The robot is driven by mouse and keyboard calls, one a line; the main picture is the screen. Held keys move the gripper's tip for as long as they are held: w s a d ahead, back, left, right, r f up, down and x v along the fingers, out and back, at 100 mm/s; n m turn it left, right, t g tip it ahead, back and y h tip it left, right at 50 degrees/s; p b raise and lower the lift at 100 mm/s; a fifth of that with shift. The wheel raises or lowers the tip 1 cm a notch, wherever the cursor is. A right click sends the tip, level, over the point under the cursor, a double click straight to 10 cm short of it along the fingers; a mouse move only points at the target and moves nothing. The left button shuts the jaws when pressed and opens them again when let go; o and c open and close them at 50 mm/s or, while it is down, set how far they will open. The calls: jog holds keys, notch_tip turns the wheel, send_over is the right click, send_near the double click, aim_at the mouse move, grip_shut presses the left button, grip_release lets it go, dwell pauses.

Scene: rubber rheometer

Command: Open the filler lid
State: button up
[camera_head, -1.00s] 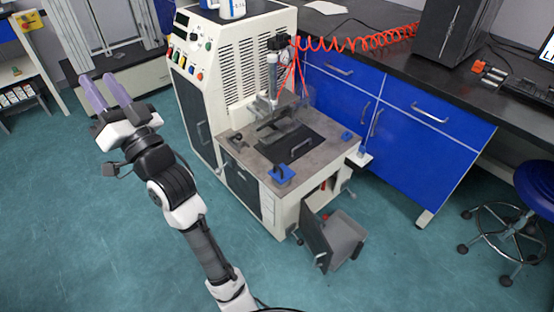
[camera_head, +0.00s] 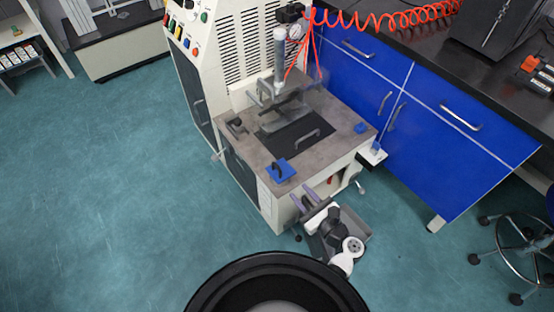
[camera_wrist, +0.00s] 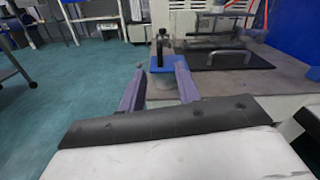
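The machine's grey worktop (camera_head: 325,110) holds a dark flat plate (camera_head: 288,138) with a metal bar handle (camera_head: 307,140). A blue block with a black upright handle (camera_head: 281,171) sits at the worktop's front corner. I cannot tell for certain which part is the filler lid. My gripper (camera_head: 304,196) is in front of the worktop, apart from the block. In the wrist view my gripper (camera_wrist: 160,70) is open and empty, its two purple fingers spread. The blue block (camera_wrist: 166,63) shows beyond and between the fingertips; the plate's handle (camera_wrist: 226,58) is to the right.
A vertical cylinder with a gauge (camera_head: 280,60) stands over the worktop's back. Another small blue part (camera_head: 361,128) sits at the right edge. Blue cabinets (camera_head: 430,125) close off the right. The left floor is clear.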

aim_at(280, 170)
jog(key=x, duration=1.3)
jog(key=shift+w+a+p, duration=0.15)
jog(key=shift+p, duration=0.2)
jog(key=shift+c, duration=0.4)
grip_shut()
